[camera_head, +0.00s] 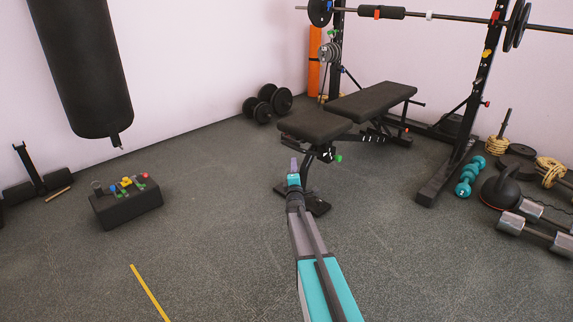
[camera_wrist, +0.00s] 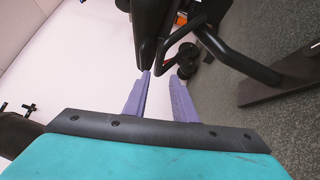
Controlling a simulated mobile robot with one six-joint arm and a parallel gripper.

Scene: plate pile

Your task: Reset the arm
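My arm reaches forward over the floor from the bottom middle of the head view. My gripper (camera_head: 294,163) is at its far end, in front of the weight bench (camera_head: 316,125). In the wrist view my gripper (camera_wrist: 161,76) shows two purple fingers with a clear gap between them. Nothing is held between them. Dark bench parts show beyond the fingertips; I cannot tell the exact distance.
A black box (camera_head: 127,207) with small coloured items stands on the floor at left, under a hanging punching bag (camera_head: 85,70). Teal dumbbells (camera_head: 469,176), a kettlebell (camera_head: 500,190) and a rack upright (camera_head: 462,150) are at right. The floor left of my arm is mostly clear.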

